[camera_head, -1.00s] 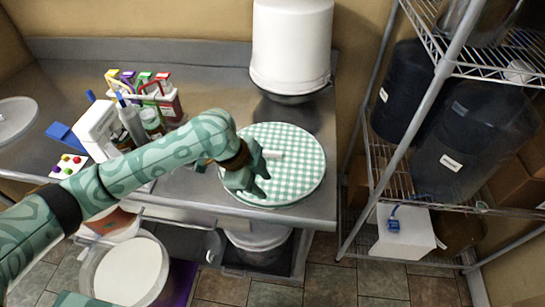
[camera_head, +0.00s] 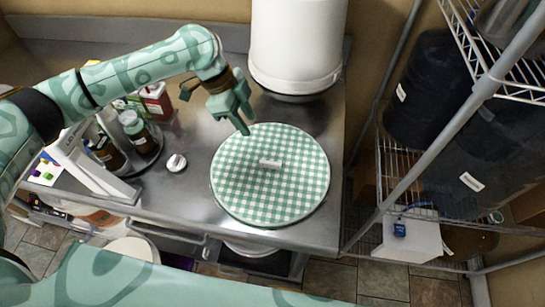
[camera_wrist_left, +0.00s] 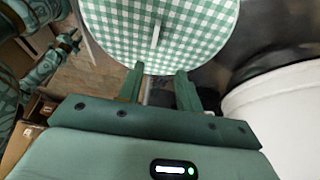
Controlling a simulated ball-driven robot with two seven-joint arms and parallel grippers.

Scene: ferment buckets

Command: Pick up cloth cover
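The cloth cover (camera_head: 255,195) is a round green-and-white checked disc lying flat at the front right of the steel counter. A small white bar (camera_head: 270,163) sits on its top. My left gripper (camera_head: 240,118) is above the cover's back edge, fingers pointing down. In the left wrist view, its two fingers (camera_wrist_left: 160,78) are apart with nothing between them, close to the edge of the cover (camera_wrist_left: 185,30). Whether they touch it I cannot tell. Part of my other arm crosses the bottom of the head view; a small gripper-like end (camera_wrist_left: 68,42) shows in the wrist view, its state unclear.
A white bucket (camera_head: 295,45) stands behind the cover. A small round white-topped item (camera_head: 176,163) and a tray of bottles (camera_head: 138,132) are to the left. A wire shelf (camera_head: 455,190) with dark containers is at the right. The counter's front edge (camera_head: 185,218) is close to the cover.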

